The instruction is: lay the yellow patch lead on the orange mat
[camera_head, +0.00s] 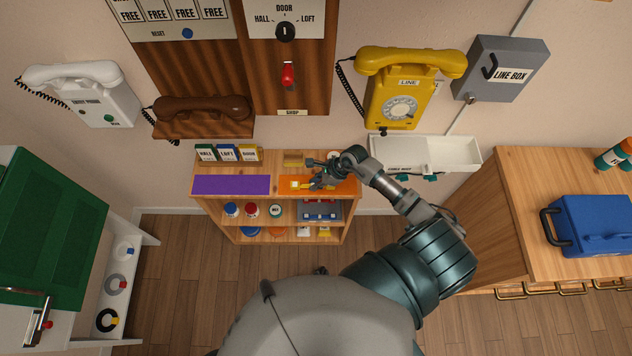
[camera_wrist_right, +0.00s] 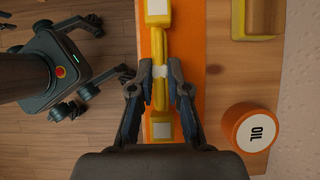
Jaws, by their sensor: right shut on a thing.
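The yellow patch lead (camera_head: 295,184) has blocky ends with pale squares and a white band at its middle. In the wrist view the lead (camera_wrist_right: 160,42) runs lengthwise over the orange mat (camera_wrist_right: 190,35). The mat (camera_head: 346,187) covers the right part of the shelf top. My right gripper (camera_head: 317,182) is over the mat; in the wrist view its fingers (camera_wrist_right: 160,82) are closed on the lead's white band. I cannot tell whether the lead touches the mat.
A purple mat (camera_head: 231,185) lies left on the shelf top, with label boxes (camera_head: 228,153) behind it. A round orange-rimmed OIL container (camera_wrist_right: 252,128) and a yellow-edged wooden block (camera_wrist_right: 262,18) stand close beside the orange mat. A white wall tray (camera_head: 425,153) is to the right.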

